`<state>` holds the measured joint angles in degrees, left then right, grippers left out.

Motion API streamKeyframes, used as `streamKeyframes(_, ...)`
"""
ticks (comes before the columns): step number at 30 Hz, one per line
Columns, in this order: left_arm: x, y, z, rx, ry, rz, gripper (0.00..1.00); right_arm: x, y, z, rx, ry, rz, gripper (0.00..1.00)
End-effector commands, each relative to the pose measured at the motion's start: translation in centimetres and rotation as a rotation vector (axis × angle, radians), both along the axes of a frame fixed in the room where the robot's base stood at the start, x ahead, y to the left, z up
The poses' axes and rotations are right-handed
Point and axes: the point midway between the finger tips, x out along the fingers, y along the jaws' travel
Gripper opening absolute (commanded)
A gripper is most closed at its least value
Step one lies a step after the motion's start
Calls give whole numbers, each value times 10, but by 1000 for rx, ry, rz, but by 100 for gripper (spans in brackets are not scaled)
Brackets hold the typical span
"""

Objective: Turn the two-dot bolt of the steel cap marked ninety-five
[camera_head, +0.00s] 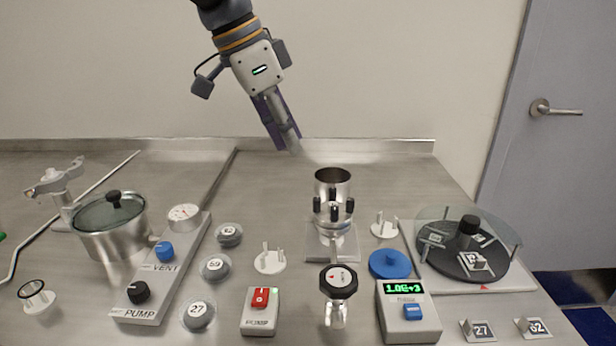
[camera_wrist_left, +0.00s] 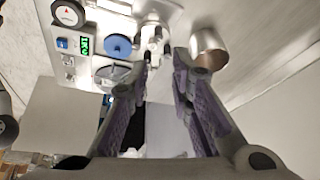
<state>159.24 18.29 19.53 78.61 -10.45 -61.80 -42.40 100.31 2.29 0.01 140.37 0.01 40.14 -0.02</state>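My left gripper (camera_head: 290,148) hangs above the back of the bench, behind and left of the steel cylinder, touching nothing. In the left wrist view its purple-padded fingers (camera_wrist_left: 163,82) stand apart with nothing between them. The open steel cylinder (camera_head: 332,182) stands upright on a square base, with several black bolt knobs (camera_head: 334,211) around its neck; their dots are too small to make out. It also shows in the left wrist view (camera_wrist_left: 208,48). Round numbered caps (camera_head: 215,267) stand left of centre; I cannot clearly read ninety-five on any. My right gripper is not in view.
A black turntable (camera_head: 450,258) under a clear disc stands at the right. A black-knobbed valve (camera_head: 338,282), green-display gauge (camera_head: 407,311), blue disc (camera_head: 390,264) and red-switch pump box (camera_head: 261,311) occupy the front. A lidded pot (camera_head: 112,230) stands left. The back of the bench is clear.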

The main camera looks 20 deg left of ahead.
Motion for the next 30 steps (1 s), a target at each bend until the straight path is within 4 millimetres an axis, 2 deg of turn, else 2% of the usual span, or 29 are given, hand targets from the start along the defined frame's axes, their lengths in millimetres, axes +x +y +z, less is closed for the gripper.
streamKeyframes(1,4,-3,-20,1,23,-2,20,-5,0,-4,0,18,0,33)
streamKeyframes(6,15,-17,-63,-1,29,-1,20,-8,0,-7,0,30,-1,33)
streamKeyframes(12,25,-30,-101,-4,26,2,20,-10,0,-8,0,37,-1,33)
streamKeyframes(17,29,-34,-114,-5,21,3,20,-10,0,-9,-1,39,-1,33)
streamKeyframes(24,30,-35,-114,-6,21,4,20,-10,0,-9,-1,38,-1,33)
streamKeyframes(25,30,-35,-114,-6,21,4,18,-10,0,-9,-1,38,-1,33)
streamKeyframes(27,29,-35,-114,-6,21,4,2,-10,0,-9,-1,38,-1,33)
streamKeyframes(30,29,-35,-114,-6,21,4,0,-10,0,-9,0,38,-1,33)
